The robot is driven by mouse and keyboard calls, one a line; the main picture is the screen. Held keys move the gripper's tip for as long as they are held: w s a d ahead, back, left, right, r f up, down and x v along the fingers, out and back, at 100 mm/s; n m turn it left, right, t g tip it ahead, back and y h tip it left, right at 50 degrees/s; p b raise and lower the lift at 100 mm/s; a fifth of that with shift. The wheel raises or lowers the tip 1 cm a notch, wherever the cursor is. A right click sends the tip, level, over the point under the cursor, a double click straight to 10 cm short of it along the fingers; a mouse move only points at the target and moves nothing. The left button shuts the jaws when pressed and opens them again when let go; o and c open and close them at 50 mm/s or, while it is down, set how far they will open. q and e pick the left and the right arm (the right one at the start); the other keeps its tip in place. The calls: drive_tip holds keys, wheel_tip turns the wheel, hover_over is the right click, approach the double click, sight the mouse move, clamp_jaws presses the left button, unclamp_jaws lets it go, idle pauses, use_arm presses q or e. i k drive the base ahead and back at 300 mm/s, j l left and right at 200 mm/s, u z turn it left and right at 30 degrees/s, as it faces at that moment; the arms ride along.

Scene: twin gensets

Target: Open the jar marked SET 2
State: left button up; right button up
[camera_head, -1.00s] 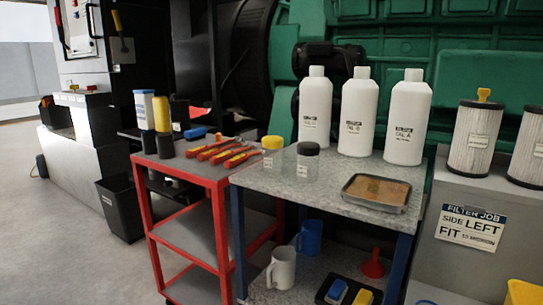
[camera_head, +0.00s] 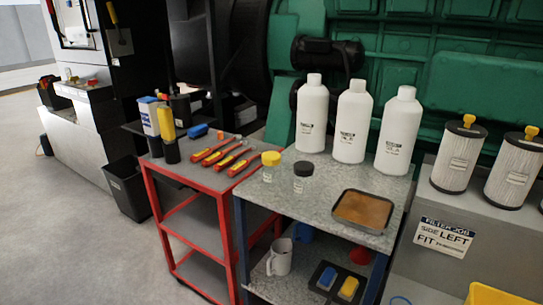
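Two small clear jars stand on the left part of the grey speckled table (camera_head: 262,196). One jar has a yellow lid (camera_head: 270,158); the other jar has a black lid (camera_head: 303,169) and stands just right of it. Both lids are on. Each jar has a small white label, too small to read, so I cannot tell which is marked SET 2. Neither of my grippers shows in the head view.
Three white bottles (camera_head: 351,122) stand behind the jars. A brown-filled tray (camera_head: 362,211) lies at the table's front right. A red cart (camera_head: 190,178) with orange-red tools adjoins on the left. Filters (camera_head: 458,158) stand on the right cabinet. Floor at front left is clear.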

sight(270, 175)
drive_tip(key=i+j+u, duration=0.1)
drive_tip(key=i, duration=0.25)
drive_tip(key=i+j+u, duration=0.15)
drive_tip(key=i, duration=0.25)
drive_tip(key=i+j, duration=0.65)
drive_tip(key=j, duration=0.15)
drive_tip(key=i+j+z, duration=0.1)
drive_tip(key=z, duration=0.3)
drive_tip(key=j+z, duration=0.25)
drive_tip(key=z, duration=0.15)
drive_tip(key=j+z, duration=0.2)
drive_tip(key=z, duration=0.25)
drive_tip(key=i, duration=0.05)
